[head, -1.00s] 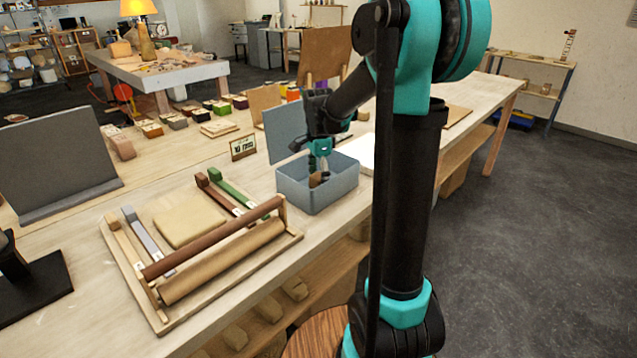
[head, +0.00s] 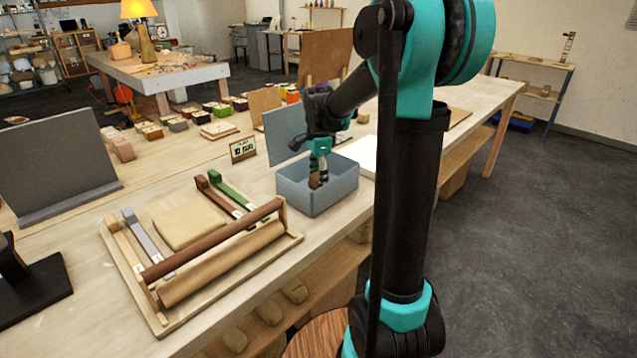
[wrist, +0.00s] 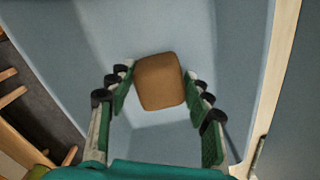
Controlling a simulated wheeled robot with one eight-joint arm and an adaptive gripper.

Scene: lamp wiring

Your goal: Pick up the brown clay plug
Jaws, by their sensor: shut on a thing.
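The brown clay plug (wrist: 159,82) is a rounded, blocky piece between the fingers of my gripper (wrist: 159,88) in the wrist view. The green pads are against its two sides, so my gripper is shut on it. In the head view my gripper (head: 319,172) points down into the blue-grey bin (head: 320,200), and the plug (head: 315,181) shows small and brown at its fingertips, within the bin's walls. The wrist view shows the bin's pale inside around the plug. I cannot tell how far the plug is above the bin floor.
A wooden rack (head: 160,322) with rollers and coloured strips lies left of the bin. A small sign (head: 243,149) and a blue-grey panel (head: 285,132) stand behind it. A white board (head: 363,156) lies to the right. The bin walls surround my fingers.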

